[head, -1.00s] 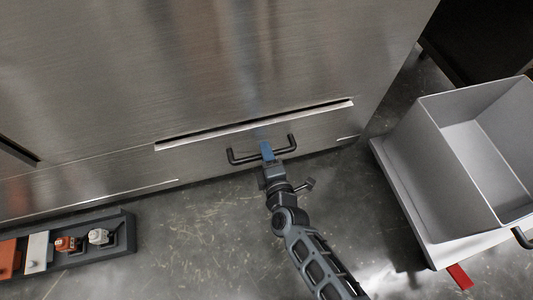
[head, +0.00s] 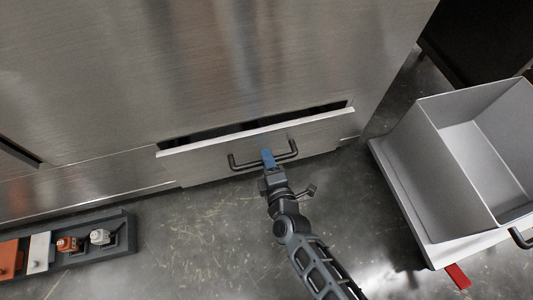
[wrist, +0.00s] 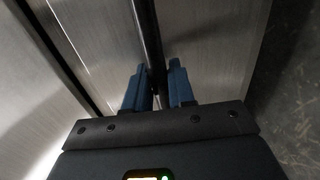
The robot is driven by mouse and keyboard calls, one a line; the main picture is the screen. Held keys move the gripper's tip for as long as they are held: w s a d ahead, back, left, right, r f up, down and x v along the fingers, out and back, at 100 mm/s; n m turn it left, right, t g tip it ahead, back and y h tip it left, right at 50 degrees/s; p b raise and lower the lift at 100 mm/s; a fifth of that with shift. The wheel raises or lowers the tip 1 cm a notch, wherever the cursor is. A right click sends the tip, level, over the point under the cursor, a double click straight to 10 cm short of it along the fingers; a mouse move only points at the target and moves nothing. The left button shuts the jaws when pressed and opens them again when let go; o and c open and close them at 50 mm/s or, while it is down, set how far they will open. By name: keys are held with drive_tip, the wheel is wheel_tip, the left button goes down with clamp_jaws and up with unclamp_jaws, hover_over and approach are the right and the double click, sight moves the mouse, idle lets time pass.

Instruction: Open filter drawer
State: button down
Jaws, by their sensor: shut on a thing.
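The filter drawer (head: 215,166) is low in the brushed-metal cabinet and stands partly open, with a dark gap above its front's top edge. Its black bar handle (head: 241,163) is on the drawer front. My gripper (head: 268,158) is shut on the handle near its middle. In the wrist view, the blue fingers of my gripper (wrist: 158,85) sit on both sides of the black handle bar (wrist: 148,35). The inside of the drawer is too dark to make out.
A grey open bin (head: 440,150) stands on a pale base at the right, with a red piece (head: 458,276) at its foot. A dark rack (head: 122,240) with several coloured parts lies at the lower left.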

drive_tip(key=f+p+v, duration=0.3)
drive_tip(key=p+v, duration=0.1)
drive_tip(key=v, duration=1.2)
drive_tip(key=s+f+p+v, duration=0.1)
drive_tip(key=f+p+v, duration=0.2)
drive_tip(key=v, duration=1.4)
drive_tip(key=shift+s+d+f+p, duration=0.35)
drive_tip(key=shift+f+p, duration=0.05)
drive_tip(key=shift+f, duration=0.05)
drive_tip(key=c, duration=1.1)
unclamp_jaws()
drive_tip(key=p+v, duration=0.1)
drive_tip(key=v, duration=0.7)
drive_tip(key=shift+w+f, duration=0.1)
